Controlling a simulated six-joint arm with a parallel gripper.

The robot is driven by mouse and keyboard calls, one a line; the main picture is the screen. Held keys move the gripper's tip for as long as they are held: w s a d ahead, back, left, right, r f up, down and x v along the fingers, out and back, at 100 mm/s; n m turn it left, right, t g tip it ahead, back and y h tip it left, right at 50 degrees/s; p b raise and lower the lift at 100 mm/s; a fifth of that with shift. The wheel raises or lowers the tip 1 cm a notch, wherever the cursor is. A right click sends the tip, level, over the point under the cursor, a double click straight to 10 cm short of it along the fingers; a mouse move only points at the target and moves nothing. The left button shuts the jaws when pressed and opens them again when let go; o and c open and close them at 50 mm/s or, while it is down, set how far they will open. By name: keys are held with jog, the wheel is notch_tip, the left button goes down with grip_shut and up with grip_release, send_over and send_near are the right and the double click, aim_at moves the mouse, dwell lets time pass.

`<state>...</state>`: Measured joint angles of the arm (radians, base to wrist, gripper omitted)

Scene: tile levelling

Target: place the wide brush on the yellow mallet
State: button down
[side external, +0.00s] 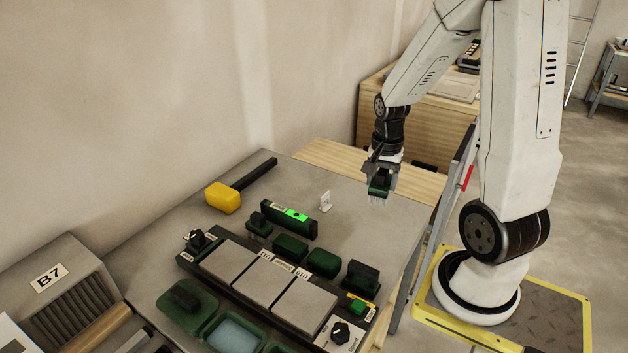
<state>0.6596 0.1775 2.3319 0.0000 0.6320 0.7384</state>
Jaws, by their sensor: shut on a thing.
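The yellow mallet lies on the grey worktop at the back left, its yellow head (222,197) toward the left and its dark handle (255,174) pointing up and right. My gripper (380,178) is at the right side of the worktop, pointing down. It is shut on a dark green thing with pale bristle-like ends below it, which looks like the wide brush (379,188). The brush hangs above the worktop, well to the right of the mallet. The fingertips are small and partly hidden by the brush.
A green spirit level (289,219) stands between mallet and tile rack. Several dark green blocks, such as one block (323,262), sit behind the grey tiles (266,281). A small white piece (325,202) stands mid-worktop. Green trays (187,308) lie in front. The worktop (300,180) behind the level is clear.

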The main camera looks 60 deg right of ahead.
jog(key=w+a+r, duration=0.2)
jog(key=w+a, duration=0.1)
jog(key=w, duration=0.5)
jog(key=w+a+r+m, duration=0.1)
jog(key=w+a+r, duration=0.1)
jog(key=w, duration=0.6)
jog(key=w+a+r+m, duration=0.1)
jog(key=w+a+r, duration=0.2)
jog(key=w, duration=0.5)
jog(key=shift+w+a, duration=0.2)
jog(key=shift+a, duration=0.45)
jog(key=shift+w, duration=0.1)
jog(key=shift+w+d+f, duration=0.35)
jog(key=shift+w+f, duration=1.15)
jog(key=shift+w, duration=0.65)
jog(key=shift+w+d+f, duration=0.4)
jog(key=shift+w+f, duration=1.15)
jog(key=shift+w, duration=0.65)
jog(key=shift+w+d+f, duration=0.35)
jog(key=shift+w+f, duration=1.15)
jog(key=shift+w, duration=0.65)
jog(key=shift+f, duration=0.1)
